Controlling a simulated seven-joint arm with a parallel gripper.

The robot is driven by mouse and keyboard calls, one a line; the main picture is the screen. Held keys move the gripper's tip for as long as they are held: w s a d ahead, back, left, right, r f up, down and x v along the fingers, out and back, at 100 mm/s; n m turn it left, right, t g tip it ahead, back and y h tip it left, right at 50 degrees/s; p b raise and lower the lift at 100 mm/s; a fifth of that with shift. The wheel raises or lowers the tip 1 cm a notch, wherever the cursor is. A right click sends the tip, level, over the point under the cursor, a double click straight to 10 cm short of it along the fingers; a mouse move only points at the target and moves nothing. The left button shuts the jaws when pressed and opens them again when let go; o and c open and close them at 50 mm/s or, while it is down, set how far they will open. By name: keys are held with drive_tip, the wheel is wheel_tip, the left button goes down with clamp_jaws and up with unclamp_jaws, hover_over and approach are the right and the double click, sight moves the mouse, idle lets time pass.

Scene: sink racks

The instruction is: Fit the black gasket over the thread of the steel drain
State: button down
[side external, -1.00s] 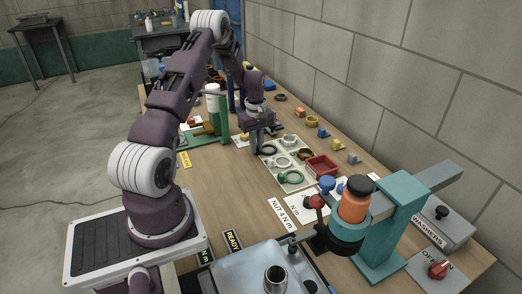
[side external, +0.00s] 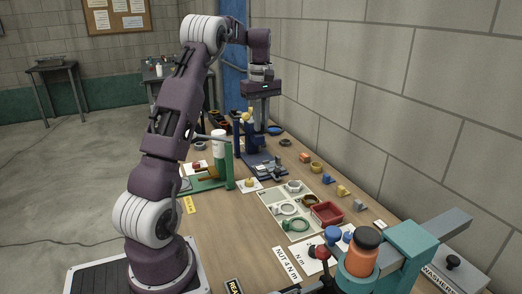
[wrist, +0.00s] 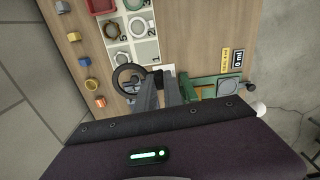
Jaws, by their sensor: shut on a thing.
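The black gasket (wrist: 119,73) is a dark ring at the fingertips of my gripper (wrist: 160,78) in the wrist view. The jaws are shut on it, and the ring sticks out to the left of the fingers. In the side view my gripper (side external: 262,112) is raised above the far part of the bench, beyond the parts tray; the gasket cannot be made out there. The steel drain is outside both current views.
The parts tray (side external: 268,208) holds pale rings and a green ring (side external: 296,224). A red bin (side external: 327,213) stands beside it. A blue fixture (side external: 250,142) and a green stand (side external: 228,165) are near my gripper.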

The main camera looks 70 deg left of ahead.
wheel_tip(320, 180, up, 5)
drive_tip(key=shift+r, duration=0.15)
drive_tip(key=w+d+f+m, duration=0.1)
drive_tip(key=d+m, duration=0.1)
drive_tip(key=d, duration=0.6)
drive_tip(key=w+d+f+m, duration=0.1)
drive_tip(key=w+d+m, duration=0.1)
drive_tip(key=d, duration=0.6)
drive_tip(key=s+d+r+m, duration=0.1)
drive_tip(key=s+d+m, duration=0.45)
drive_tip(key=d, duration=0.65)
drive_tip(key=s+d+r+m, duration=0.2)
drive_tip(key=s+d+m, duration=0.4)
drive_tip(key=d, duration=0.6)
drive_tip(key=s+d+m, duration=0.3)
drive_tip(key=s+d, duration=0.1)
drive_tip(key=s, duration=0.5)
drive_tip(key=shift+s+d+f, duration=0.1)
drive_tip(key=shift+s+f, duration=0.05)
drive_tip(key=shift+f, duration=2.55)
drive_tip(key=shift+s+f, duration=0.1)
drive_tip(key=shift+f, duration=2.6)
drive_tip(key=shift+s+d+f, duration=0.1)
drive_tip(key=shift+s+f, duration=0.05)
drive_tip(key=shift+f, duration=2.55)
drive_tip(key=shift+f, duration=2.9)
